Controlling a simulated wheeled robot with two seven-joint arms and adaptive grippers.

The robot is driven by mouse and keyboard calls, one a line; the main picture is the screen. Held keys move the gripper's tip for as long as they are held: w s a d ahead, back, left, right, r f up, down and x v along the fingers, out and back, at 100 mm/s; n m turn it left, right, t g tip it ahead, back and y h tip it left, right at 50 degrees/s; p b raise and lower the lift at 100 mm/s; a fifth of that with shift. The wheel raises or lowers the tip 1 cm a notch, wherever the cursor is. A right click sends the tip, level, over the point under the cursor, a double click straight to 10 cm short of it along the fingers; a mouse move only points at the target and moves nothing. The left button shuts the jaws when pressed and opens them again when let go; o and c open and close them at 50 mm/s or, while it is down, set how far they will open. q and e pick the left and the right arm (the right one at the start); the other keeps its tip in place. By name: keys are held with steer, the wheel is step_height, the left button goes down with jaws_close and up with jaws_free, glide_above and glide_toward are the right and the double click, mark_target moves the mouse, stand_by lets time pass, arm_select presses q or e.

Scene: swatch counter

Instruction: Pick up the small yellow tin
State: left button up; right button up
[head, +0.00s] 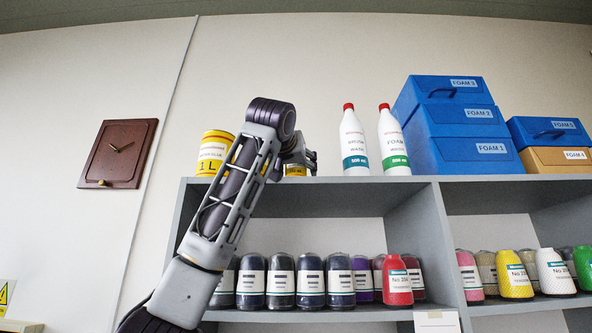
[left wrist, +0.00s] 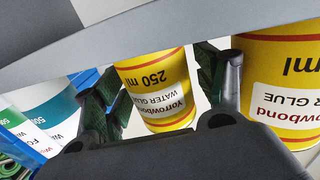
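The small yellow tin, marked 250 ml, shows in the left wrist view (left wrist: 155,88), upside down in the picture. In the head view a yellow sliver of it (head: 296,171) shows on the shelf top, mostly hidden by my left gripper (head: 303,158). In the left wrist view the two dark fingers of my left gripper (left wrist: 160,95) are apart, one on each side of the tin. A small gap shows at the right finger; contact at the left finger cannot be told. My right gripper is in neither view.
A larger yellow tin (left wrist: 285,85) is close beside the right finger. A 1 L tin (head: 210,155) stands left of my arm. Two white bottles (head: 353,145) (head: 393,145) and blue foam boxes (head: 455,125) stand to the right. Several colour jars line the shelf below.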

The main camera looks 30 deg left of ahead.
arm_select(q)
steer(key=c, duration=1)
steer(key=shift+r, duration=0.3)
steer(key=shift+r, duration=1.45)
steer(key=shift+s+d+b, duration=0.3)
steer(key=shift+s+b, duration=0.15)
steer(key=shift+s, duration=0.2)
steer(key=b+v, duration=0.4)
steer(key=v, duration=1.2)
steer(key=shift+s, duration=0.3)
